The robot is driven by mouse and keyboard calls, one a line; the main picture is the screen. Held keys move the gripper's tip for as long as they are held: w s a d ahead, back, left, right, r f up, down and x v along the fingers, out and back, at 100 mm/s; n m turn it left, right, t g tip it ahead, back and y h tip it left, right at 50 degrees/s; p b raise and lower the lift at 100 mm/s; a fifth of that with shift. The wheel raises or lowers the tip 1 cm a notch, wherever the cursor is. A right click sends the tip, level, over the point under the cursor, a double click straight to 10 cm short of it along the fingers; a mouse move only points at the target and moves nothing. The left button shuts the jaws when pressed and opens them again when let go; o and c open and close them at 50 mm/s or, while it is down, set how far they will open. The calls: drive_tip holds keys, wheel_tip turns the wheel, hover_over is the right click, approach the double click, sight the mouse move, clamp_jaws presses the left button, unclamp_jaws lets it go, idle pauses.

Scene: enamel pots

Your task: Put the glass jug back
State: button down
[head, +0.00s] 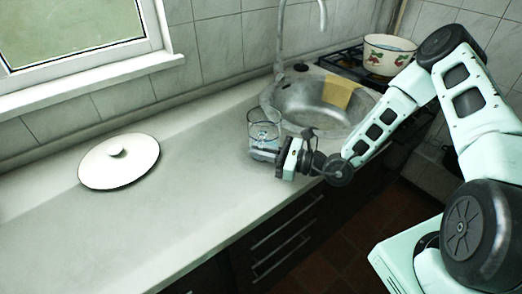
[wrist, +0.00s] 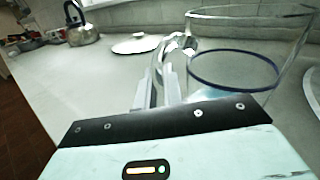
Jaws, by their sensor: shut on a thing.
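The clear glass jug (head: 264,128) is upright at the near left edge of the sink in the head view. It fills the upper right of the wrist view (wrist: 290,45), with a dark blue ring low on it. My gripper (head: 271,154) is on the jug's near side, its fingers shut on the glass handle (wrist: 183,44) in the wrist view (wrist: 158,88). The fingers partly hide the handle's lower part. I cannot tell whether the jug's base touches the counter.
A metal sink (head: 300,112) with a yellow cloth (head: 341,92) lies behind and right. A white pot with a fruit pattern (head: 388,62) stands on the stove. A white lid (head: 120,165) lies on the left counter (head: 150,225); bare counter lies between. A kettle (wrist: 82,34) stands farther off.

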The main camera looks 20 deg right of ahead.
drive_tip(key=shift+f, duration=0.1)
drive_tip(key=c, duration=1.5)
unclamp_jaws()
